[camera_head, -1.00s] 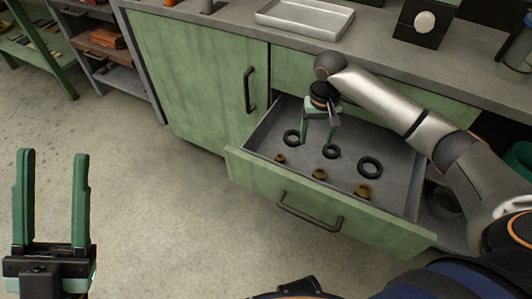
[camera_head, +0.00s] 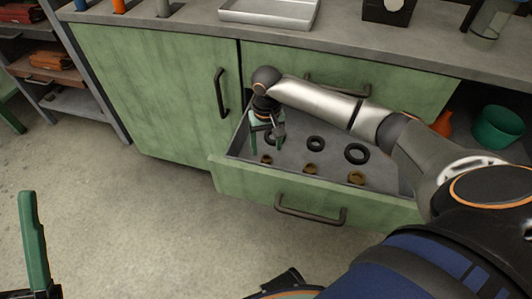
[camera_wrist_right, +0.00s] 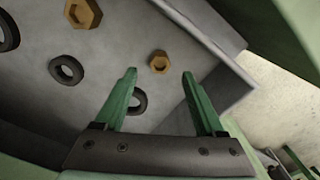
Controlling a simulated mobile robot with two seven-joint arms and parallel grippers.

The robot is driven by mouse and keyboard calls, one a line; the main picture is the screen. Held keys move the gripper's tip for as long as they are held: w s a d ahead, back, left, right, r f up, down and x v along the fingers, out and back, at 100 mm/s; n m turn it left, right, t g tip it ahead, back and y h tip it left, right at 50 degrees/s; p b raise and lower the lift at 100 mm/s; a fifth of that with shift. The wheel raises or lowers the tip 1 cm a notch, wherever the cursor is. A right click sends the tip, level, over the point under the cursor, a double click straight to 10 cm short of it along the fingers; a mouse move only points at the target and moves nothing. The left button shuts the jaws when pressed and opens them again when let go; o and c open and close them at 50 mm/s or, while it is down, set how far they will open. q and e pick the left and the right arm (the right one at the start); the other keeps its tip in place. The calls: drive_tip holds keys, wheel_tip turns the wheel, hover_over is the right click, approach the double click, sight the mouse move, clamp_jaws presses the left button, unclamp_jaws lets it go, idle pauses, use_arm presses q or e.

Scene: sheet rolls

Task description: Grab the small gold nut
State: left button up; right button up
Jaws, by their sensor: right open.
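The small gold nut (camera_head: 266,159) lies on the drawer floor at the left end of a row of three gold nuts. In the right wrist view it (camera_wrist_right: 159,62) lies just beyond the fingertips, roughly centred between them. My right gripper (camera_head: 266,149) is open and empty, pointing down into the drawer's left part, close to this nut. Its green fingers (camera_wrist_right: 158,74) show apart in the wrist view. A larger nut (camera_head: 311,169) lies in the middle and the largest (camera_head: 356,177) to the right. My left gripper (camera_head: 33,240) shows one finger at the left edge, with a gap beside it.
The open green drawer (camera_head: 310,197) also holds three black rings: one (camera_head: 272,138) behind my right gripper, one in the middle (camera_head: 315,144) and one at right (camera_head: 357,153). The drawer walls are close to my right gripper. A metal tray (camera_head: 268,14) stands on the countertop.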

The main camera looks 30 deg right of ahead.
sight(266, 158)
wheel_tip(266, 158, down, 5)
drive_tip(key=b, duration=0.3)
drive_tip(key=shift+w+f, duration=0.1)
drive_tip(key=shift+f, duration=0.1)
drive_tip(key=shift+r, duration=0.1)
drive_tip(key=shift+c, duration=0.4)
clamp_jaws()
